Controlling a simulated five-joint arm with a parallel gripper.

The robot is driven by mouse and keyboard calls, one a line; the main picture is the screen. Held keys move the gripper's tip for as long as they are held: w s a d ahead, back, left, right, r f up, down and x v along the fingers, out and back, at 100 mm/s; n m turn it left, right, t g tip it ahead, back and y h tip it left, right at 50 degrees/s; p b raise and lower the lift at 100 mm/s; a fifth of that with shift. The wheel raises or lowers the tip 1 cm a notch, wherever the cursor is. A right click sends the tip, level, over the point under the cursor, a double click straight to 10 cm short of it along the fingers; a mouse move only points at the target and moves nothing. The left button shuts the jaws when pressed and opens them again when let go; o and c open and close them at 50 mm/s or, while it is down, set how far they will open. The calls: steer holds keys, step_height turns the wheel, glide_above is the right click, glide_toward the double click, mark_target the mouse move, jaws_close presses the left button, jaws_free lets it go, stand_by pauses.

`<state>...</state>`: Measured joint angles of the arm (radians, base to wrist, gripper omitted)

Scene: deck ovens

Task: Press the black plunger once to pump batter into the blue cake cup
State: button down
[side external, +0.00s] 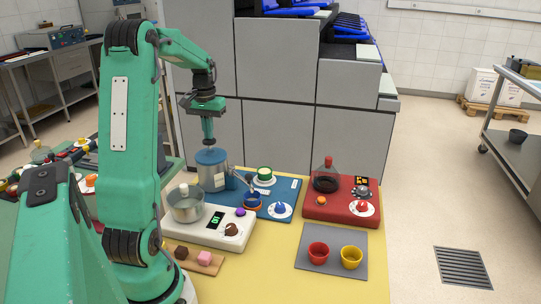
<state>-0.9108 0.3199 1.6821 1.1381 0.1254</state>
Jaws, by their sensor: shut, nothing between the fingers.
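A grey batter dispenser (213,179) with a blue lid stands on the blue mat (281,187). Its spout reaches out to the right. A blue cake cup (253,202) sits on the mat below the spout end. My gripper (208,141) points straight down over the dispenser's lid, with its fingers shut and nothing held. The black plunger is not clearly visible; the gripper covers the top of the lid. I cannot tell whether the fingertips touch the plunger.
A white scale (229,239) with a steel pot (186,206) stands in front of the dispenser. A green-rimmed cup (264,174) stands behind the blue cup. A red board (312,211) with a flask is to the right. Red (318,253) and yellow (351,257) cups sit on a grey mat.

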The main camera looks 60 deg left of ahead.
steer(key=shift+f, duration=0.9)
steer(key=shift+r, duration=2.1)
steer(key=shift+r, duration=0.1)
step_height(320, 180, up, 6)
steer(key=shift+f, duration=0.1)
stand_by(0.3)
